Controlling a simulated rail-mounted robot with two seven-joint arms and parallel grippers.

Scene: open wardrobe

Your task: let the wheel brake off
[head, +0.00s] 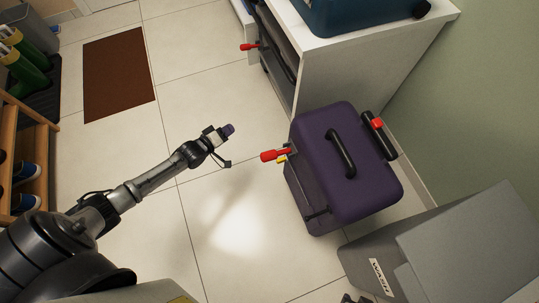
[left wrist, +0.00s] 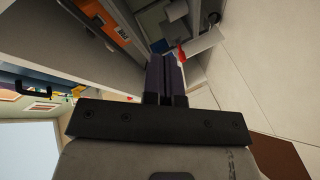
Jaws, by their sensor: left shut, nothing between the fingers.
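A purple suitcase (head: 345,165) stands on the tiled floor at the centre right in the head view, with a black top handle (head: 341,153). A red lever (head: 275,154) with a small yellow part beside it sticks out from its left side. A red button (head: 377,123) sits on a black bar at its right side. My left gripper (head: 228,130) is shut and empty, left of the suitcase and apart from the red lever. Its shut fingers show in the left wrist view (left wrist: 166,80), with a red part (left wrist: 182,53) beyond them; I cannot tell which it is.
A grey bin (head: 420,250) marked WASH stands at the lower right. A brown mat (head: 119,73) lies at the left. The floor between is clear.

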